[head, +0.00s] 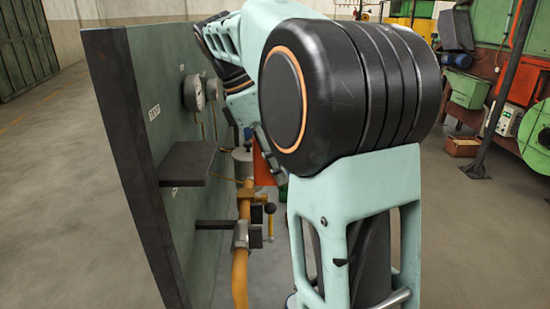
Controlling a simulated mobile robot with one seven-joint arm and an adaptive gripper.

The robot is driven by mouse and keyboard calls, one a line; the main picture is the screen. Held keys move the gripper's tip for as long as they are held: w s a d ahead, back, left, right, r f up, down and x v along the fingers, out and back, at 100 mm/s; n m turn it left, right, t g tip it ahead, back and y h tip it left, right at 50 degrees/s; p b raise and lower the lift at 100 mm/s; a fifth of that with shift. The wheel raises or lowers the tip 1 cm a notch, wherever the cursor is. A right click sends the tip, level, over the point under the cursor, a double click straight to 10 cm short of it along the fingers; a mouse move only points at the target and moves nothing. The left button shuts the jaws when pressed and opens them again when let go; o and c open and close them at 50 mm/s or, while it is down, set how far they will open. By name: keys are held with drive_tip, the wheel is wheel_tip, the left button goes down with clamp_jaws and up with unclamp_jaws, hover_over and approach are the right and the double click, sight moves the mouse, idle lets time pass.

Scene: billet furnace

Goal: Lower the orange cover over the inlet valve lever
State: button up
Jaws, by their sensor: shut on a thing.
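The orange cover (264,172) shows as a small patch beside the yellow pipe, mostly hidden behind my arm. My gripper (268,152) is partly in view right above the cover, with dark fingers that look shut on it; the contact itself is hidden. Below the cover, a valve (241,236) sits on the yellow pipe. A lever with a black knob (270,208) stands upright at the valve's right side, below the cover and apart from it.
A green panel (172,120) with a dark edge stands at left, bearing a gauge (193,93) and a dark shelf (187,163). The yellow pipe (240,275) runs down in front. Green machinery (520,75) and a brown box (461,146) are far right. Open floor lies left.

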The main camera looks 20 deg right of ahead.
wheel_tip(320, 180, down, 16)
drive_tip(key=b, duration=0.9)
idle(0.6)
idle(0.5)
drive_tip(key=o, duration=1.4)
drive_tip(key=shift+r, duration=0.1)
